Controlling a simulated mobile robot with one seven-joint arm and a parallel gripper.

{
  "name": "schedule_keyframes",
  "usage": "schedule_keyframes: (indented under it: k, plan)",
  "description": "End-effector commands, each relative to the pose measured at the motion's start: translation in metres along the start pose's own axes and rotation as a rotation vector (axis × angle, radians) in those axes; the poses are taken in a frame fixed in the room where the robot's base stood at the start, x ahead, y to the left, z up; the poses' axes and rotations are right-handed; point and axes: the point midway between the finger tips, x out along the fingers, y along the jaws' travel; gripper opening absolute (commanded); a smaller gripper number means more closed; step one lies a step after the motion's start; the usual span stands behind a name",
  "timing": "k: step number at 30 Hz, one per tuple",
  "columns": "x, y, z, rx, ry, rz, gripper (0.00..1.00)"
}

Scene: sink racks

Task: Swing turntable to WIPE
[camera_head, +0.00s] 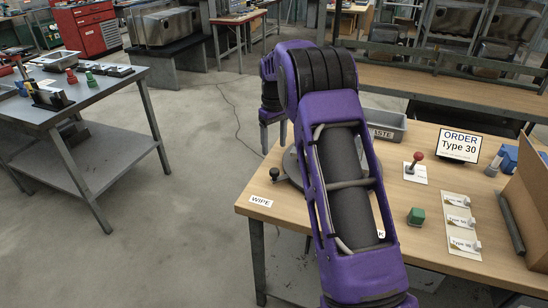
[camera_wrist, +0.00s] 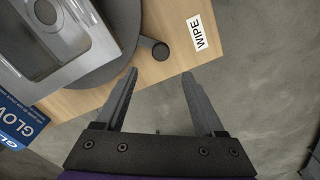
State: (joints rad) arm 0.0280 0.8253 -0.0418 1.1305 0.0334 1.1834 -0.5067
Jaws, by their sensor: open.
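The turntable is a dark grey disc (camera_wrist: 118,62) on the wooden table, with a steel sink (camera_wrist: 66,42) on it. In the head view its edge (camera_head: 284,172) shows left of my purple arm, which hides most of it. A handle with a dark round knob (camera_wrist: 160,51) sticks out from the disc; the knob (camera_head: 274,173) also shows in the head view. The white WIPE label (camera_wrist: 196,33) lies right of the knob, near the table edge, and also shows in the head view (camera_head: 260,201). My gripper (camera_wrist: 160,74) is open and empty, its tips just short of the knob.
A blue glove box (camera_wrist: 18,122) is at left in the wrist view. A grey WASTE tray (camera_head: 384,124), red-knobbed lever (camera_head: 416,161), green button (camera_head: 416,216), order screen (camera_head: 459,144) and cardboard box (camera_head: 528,215) stand on the table.

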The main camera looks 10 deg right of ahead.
Motion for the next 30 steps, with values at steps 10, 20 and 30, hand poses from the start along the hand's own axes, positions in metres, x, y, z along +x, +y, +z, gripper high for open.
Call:
schedule_keyframes:
  k: [10,20,30]
  plan:
    - [-0.071,0.001,-0.001,0.001,0.003,0.001,0.71]
    - [-0.085,0.000,-0.001,0.001,0.002,0.000,0.71]
    - [-0.098,-0.009,-0.010,-0.016,0.036,0.069,0.71]
